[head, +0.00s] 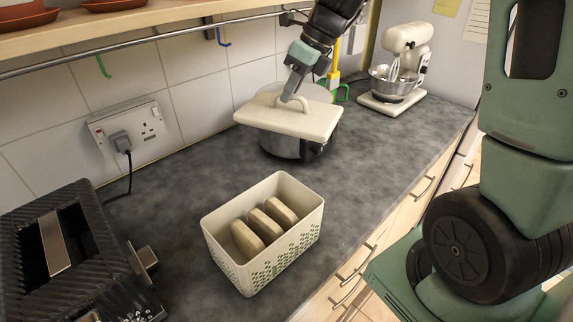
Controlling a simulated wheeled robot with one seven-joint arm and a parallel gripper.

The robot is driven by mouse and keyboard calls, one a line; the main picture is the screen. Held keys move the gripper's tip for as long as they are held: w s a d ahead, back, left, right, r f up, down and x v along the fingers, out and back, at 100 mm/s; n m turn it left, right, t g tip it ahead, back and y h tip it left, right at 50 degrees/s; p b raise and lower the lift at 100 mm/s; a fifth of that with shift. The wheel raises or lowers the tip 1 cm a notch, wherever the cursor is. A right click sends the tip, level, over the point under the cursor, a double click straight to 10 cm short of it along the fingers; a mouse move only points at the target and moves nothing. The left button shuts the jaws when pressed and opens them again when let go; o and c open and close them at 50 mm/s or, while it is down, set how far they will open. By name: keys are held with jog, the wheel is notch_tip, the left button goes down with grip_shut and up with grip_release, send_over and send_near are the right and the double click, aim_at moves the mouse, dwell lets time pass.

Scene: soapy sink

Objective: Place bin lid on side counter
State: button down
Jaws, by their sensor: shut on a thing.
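The bin lid (289,117) is a cream, flat rectangular panel with an arched handle on top. My gripper (291,97) is shut on the lid's handle, coming down from above. The lid is roughly level, in front of and partly over a round metal pot (281,144); I cannot tell whether it touches the pot. The open cream bin (290,255) stands on the dark grey counter (175,205), nearer to me, with perforated sides. Several tan, bread-like pieces (265,224) stand in it.
A black toaster (75,255) stands at the lower left. A cream stand mixer (398,68) stands at the back right. A plug with a cable sits in the wall socket (128,130). Counter between socket and bin is clear. A shelf (110,28) and rail run above.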

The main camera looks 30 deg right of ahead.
notch_tip(320, 180, down, 20)
jog(key=shift+f+b, duration=0.25)
jog(key=shift+b, duration=0.1)
jog(key=shift+f, duration=0.2)
jog(key=c, duration=1.5)
grip_release()
jog(key=shift+r, duration=0.1)
